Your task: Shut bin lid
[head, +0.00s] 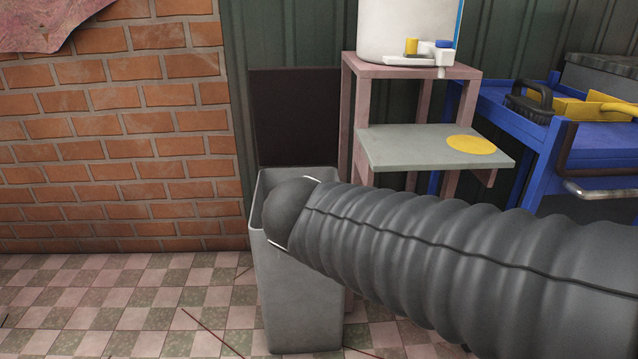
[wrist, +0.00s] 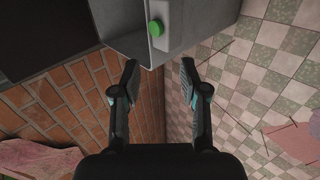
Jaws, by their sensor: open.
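The grey bin (head: 297,315) stands on the floor by the wall, its top rim partly hidden by my arm. Its dark brown lid (head: 295,115) is open and stands upright behind the rim. In the wrist view the bin (wrist: 205,15) fills the top middle, with a round green knob (wrist: 156,28) on its side. The dark lid (wrist: 40,35) shows at the upper left there. My gripper (wrist: 160,78) is open and empty, its fingers pointing toward the bin near the green knob, apart from it. My gripper is hidden in the head view.
A pink stand (head: 415,71) with a grey shelf (head: 410,150) and a white container (head: 405,25) is right of the bin. A blue cart (head: 520,155) with tools stands further right. A brick wall (head: 110,150) is at left. Checkered floor (head: 100,300) in front of it is mostly free.

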